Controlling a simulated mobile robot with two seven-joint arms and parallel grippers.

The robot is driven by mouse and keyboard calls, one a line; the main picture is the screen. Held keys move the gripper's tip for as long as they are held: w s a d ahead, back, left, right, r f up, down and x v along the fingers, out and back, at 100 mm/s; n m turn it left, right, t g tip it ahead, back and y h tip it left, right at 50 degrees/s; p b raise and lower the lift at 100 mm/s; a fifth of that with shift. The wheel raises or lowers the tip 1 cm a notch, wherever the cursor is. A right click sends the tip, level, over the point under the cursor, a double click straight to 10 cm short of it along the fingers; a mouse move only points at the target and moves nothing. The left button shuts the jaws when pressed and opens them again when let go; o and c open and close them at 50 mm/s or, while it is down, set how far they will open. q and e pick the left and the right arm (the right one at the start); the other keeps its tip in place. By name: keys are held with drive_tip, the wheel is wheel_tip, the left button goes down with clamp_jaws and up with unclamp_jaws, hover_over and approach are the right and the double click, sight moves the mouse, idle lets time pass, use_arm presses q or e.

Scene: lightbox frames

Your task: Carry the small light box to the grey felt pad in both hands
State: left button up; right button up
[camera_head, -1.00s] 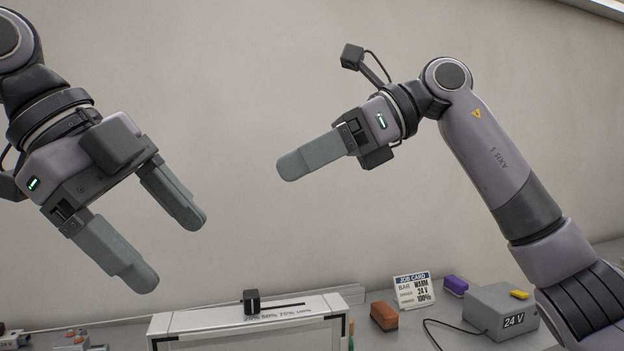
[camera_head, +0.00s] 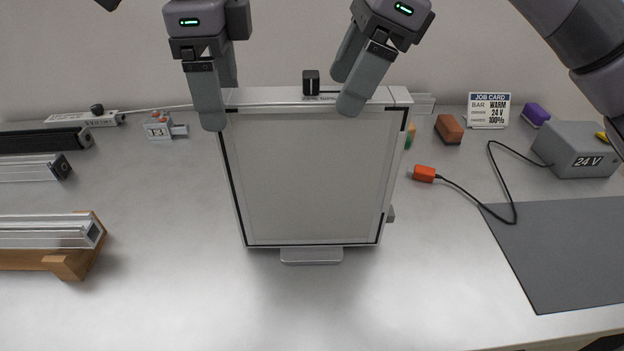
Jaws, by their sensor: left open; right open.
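The small light box (camera_head: 308,180) stands upright in the middle of the bench, a pale panel in a thin silver frame with a black slider knob on its top edge and a small foot at its lower front. The grey felt pad (camera_head: 570,248) lies flat at the right. My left gripper (camera_head: 222,105) is open at the box's top left corner. My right gripper (camera_head: 352,80) is open at the top edge, right of the knob. Both overlap the box in view; I cannot tell whether they touch it.
A 24 V supply (camera_head: 578,150) stands behind the pad, its cable running to an orange plug (camera_head: 424,173). A job card (camera_head: 488,110), a brown block (camera_head: 449,129) and a purple block (camera_head: 535,115) stand at the back. Metal rails (camera_head: 45,232) lie at the left. The front bench is clear.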

sight(330, 115)
drive_tip(key=x, duration=0.6)
use_arm(q)
wheel_tip(330, 115, down, 6)
drive_tip(key=shift+r, duration=0.1)
use_arm(e)
drive_tip(key=shift+r, duration=0.1)
use_arm(q)
drive_tip(key=c, duration=1.4)
use_arm(e)
drive_tip(key=c, duration=1.4)
use_arm(q)
clamp_jaws()
use_arm(e)
clamp_jaws()
use_arm(q)
drive_tip(key=shift+w, duration=0.1)
